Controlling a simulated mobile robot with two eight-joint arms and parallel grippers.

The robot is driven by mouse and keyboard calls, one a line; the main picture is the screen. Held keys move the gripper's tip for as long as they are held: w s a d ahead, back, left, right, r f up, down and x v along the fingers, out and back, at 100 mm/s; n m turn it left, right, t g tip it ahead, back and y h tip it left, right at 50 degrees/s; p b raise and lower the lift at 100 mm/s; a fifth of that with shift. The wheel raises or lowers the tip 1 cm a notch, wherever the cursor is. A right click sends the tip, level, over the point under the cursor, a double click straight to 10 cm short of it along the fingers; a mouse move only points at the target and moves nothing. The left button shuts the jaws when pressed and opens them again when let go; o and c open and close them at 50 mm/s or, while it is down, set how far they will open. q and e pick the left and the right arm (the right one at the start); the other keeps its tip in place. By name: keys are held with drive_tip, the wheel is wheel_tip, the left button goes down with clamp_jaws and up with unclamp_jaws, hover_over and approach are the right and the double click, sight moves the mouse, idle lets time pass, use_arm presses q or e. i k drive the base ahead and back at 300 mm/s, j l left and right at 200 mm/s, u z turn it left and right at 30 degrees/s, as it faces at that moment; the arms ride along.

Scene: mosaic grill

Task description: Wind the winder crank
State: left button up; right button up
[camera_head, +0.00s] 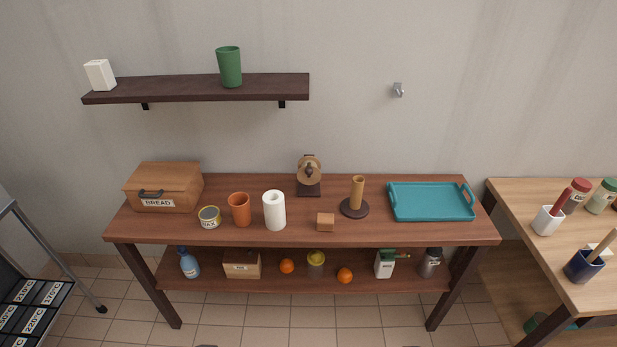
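The winder (309,174) stands at the back of the brown table, near its middle. It has a dark base and upright and a round tan disc facing me. A small dark part, possibly the crank's hub or knob, sits at the disc's centre; the crank's exact position is too small to tell. Neither of my grippers is in view, and nothing touches the winder.
On the brown table (400,233) stand a bread box (163,188), tin (209,217), orange cup (240,209), white roll (274,210), small wooden block (325,222), post holder (357,197) and teal tray (432,215). A dark wall shelf (200,88) hangs above left.

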sight(308, 172)
drive_tip(key=j+z, duration=0.1)
drive_tip(key=z, duration=0.4)
drive_tip(key=j+z, duration=0.15)
drive_tip(key=z, duration=0.3)
drive_tip(key=j+z, duration=0.15)
drive_tip(key=z, duration=0.35)
drive_tip(key=j+z, duration=0.25)
drive_tip(key=k+j+z, duration=0.2)
drive_tip(key=j, duration=0.2)
drive_tip(key=k+j+z, duration=0.1)
drive_tip(key=j+z, duration=0.15)
drive_tip(key=k+j, duration=0.2)
drive_tip(key=j, duration=0.15)
drive_tip(key=k+j+z, duration=0.1)
drive_tip(key=j, duration=0.3)
drive_tip(key=k+j+z, duration=0.1)
drive_tip(key=k+j, duration=0.15)
drive_tip(key=j, duration=0.5)
drive_tip(key=i+j, duration=0.1)
drive_tip(key=j, duration=0.4)
